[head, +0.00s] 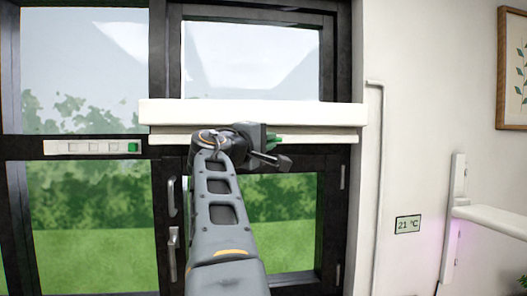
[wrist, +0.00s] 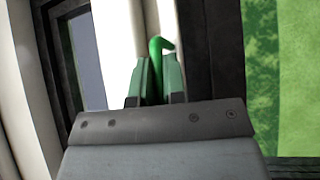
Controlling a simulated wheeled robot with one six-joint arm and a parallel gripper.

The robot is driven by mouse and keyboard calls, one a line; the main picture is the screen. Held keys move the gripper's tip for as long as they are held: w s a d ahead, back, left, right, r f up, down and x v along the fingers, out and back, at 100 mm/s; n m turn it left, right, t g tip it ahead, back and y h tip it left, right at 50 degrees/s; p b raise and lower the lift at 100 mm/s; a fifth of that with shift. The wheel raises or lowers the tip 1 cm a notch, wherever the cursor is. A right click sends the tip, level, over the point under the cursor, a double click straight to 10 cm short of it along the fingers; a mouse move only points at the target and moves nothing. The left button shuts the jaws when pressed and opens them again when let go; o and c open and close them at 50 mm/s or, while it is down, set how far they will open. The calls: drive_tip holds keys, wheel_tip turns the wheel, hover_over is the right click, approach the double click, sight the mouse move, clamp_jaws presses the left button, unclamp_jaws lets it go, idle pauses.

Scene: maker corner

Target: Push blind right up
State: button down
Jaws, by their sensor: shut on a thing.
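The right blind (head: 255,111) shows in the head view as a white horizontal bar across the right window. A thinner white rail (head: 320,136) lies just below it. My gripper (head: 274,141) is at the rail, a little right of its middle, and partly hides it. In the wrist view my gripper (wrist: 155,80) is shut on a green hooked handle (wrist: 159,45), whose curved tip sticks out beyond the fingers. White surfaces of the blind stand close beside it. Where the handle joins the rail is hidden.
Dark window frames surround the panes, with window handles (head: 172,240) left of my arm.

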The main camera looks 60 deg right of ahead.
drive_tip(key=shift+a+r, duration=0.15)
drive_tip(key=shift+r, duration=0.65)
drive_tip(key=c, duration=1.2)
unclamp_jaws()
drive_tip(key=shift+f, duration=0.1)
drive_tip(key=shift+f, duration=0.1)
drive_tip(key=shift+w+a+f+b, duration=0.2)
drive_tip(key=shift+a+b, duration=0.6)
drive_tip(key=shift+a, duration=1.45)
drive_tip(key=shift+w+a+f+b, duration=0.2)
drive_tip(key=shift+a+b, duration=0.6)
drive_tip(key=shift+a, duration=1.45)
drive_tip(key=shift+w+a+f+b, duration=0.1)
drive_tip(key=shift+a+f+b, duration=0.45)
drive_tip(key=shift+a, duration=1.7)
drive_tip(key=shift+r, duration=0.25)
